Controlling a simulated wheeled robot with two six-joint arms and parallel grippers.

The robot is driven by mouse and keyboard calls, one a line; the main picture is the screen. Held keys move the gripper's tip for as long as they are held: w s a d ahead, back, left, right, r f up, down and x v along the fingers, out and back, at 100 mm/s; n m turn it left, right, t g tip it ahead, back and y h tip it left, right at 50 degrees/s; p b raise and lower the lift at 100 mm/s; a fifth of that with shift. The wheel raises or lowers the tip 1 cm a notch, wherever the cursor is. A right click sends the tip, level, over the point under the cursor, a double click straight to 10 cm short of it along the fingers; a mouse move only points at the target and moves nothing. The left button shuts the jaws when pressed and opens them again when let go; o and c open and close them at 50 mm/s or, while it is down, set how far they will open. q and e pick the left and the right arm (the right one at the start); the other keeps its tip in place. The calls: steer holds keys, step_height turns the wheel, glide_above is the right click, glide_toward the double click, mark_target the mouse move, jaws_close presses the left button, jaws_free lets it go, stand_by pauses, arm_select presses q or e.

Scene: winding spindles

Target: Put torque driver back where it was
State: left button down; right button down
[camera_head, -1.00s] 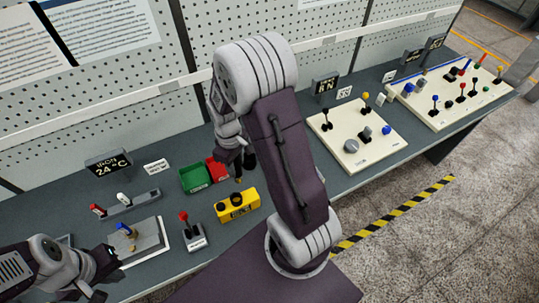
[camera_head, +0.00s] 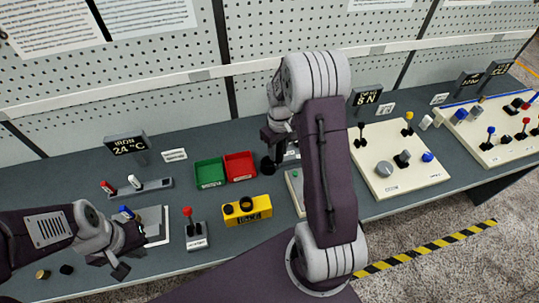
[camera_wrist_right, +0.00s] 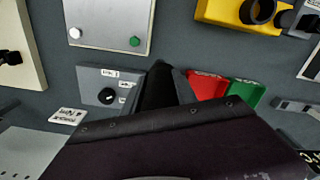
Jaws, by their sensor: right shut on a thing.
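My right gripper (camera_head: 270,152) is over the bench, just right of the red bin, and is shut on a dark thing. I take this for the torque driver, but the gripper and arm hide most of it. In the right wrist view a black part (camera_wrist_right: 160,86) stands out past the dark gripper body, beside a grey box with a black knob (camera_wrist_right: 105,96). I cannot tell whether it touches the box. My left gripper (camera_head: 130,258) looks open and empty near the bench's front left edge, by the pad with the blue-handled tool (camera_head: 126,212).
A green bin (camera_head: 210,173) and a red bin (camera_head: 240,166) stand left of my right gripper. A yellow box (camera_head: 247,210) and a red-knob joystick (camera_head: 190,222) are in front. A pale control panel (camera_head: 400,165) lies to the right. A pegboard (camera_head: 300,25) closes the back.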

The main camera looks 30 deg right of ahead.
steer(key=w+f, duration=0.1)
steer(key=f, duration=0.1)
steer(key=w+f+p, duration=0.1)
steer(key=w+f, duration=0.1)
steer(key=w+a+f+p, duration=0.1)
steer(key=w+f, duration=0.1)
steer(key=f, duration=0.1)
steer(key=shift+f, duration=0.1)
steer(key=c, duration=1)
jaws_free()
steer(key=shift+o, duration=0.2)
step_height(320, 180, up, 12)
steer(key=b, duration=0.2)
steer(key=shift+r, duration=0.2)
